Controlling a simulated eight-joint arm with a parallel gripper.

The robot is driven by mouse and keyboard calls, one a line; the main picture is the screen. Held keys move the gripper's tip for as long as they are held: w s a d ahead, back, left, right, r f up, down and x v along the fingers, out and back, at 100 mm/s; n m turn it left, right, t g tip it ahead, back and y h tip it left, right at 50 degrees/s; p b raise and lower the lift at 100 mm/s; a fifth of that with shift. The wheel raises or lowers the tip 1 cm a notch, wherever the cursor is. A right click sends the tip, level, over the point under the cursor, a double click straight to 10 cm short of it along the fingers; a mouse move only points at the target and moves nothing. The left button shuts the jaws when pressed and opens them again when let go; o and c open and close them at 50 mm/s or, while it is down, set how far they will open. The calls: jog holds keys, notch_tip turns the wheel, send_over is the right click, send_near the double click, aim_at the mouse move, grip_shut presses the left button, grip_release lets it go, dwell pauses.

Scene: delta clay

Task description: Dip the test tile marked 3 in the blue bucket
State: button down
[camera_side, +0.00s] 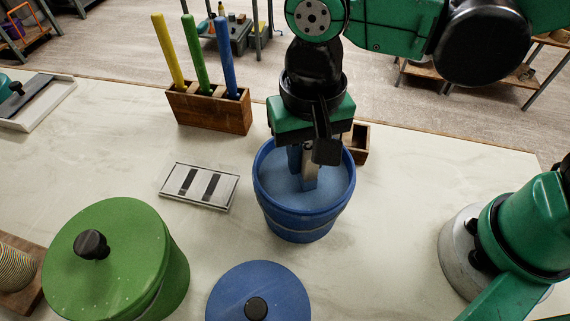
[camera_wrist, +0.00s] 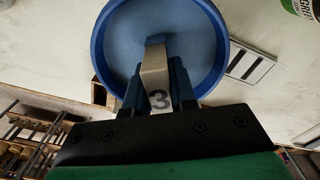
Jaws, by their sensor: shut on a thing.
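The test tile marked 3 (camera_wrist: 158,98) is a pale bent strip with a dark numeral, held between the fingers of my gripper (camera_wrist: 157,92). In the side view my gripper (camera_side: 305,155) points down into the mouth of the blue bucket (camera_side: 300,226) and is shut on the tile (camera_side: 310,172). The bucket (camera_wrist: 215,40) is open and holds blue liquid. The tile's lower end reaches the liquid surface in the side view. In the wrist view its far end looks blue. How deep it sits is hard to tell.
A blue lid (camera_side: 262,285) lies in front of the bucket. A green lidded bucket (camera_side: 110,240) stands front left. A pale rack with two dark slots (camera_side: 200,186) lies left of the blue bucket. A wooden block (camera_side: 208,110) with coloured sticks stands behind. A small wooden box (camera_side: 360,142) is behind right.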

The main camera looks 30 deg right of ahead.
jog(key=shift+r, duration=2.95)
jog(key=shift+r, duration=1.5)
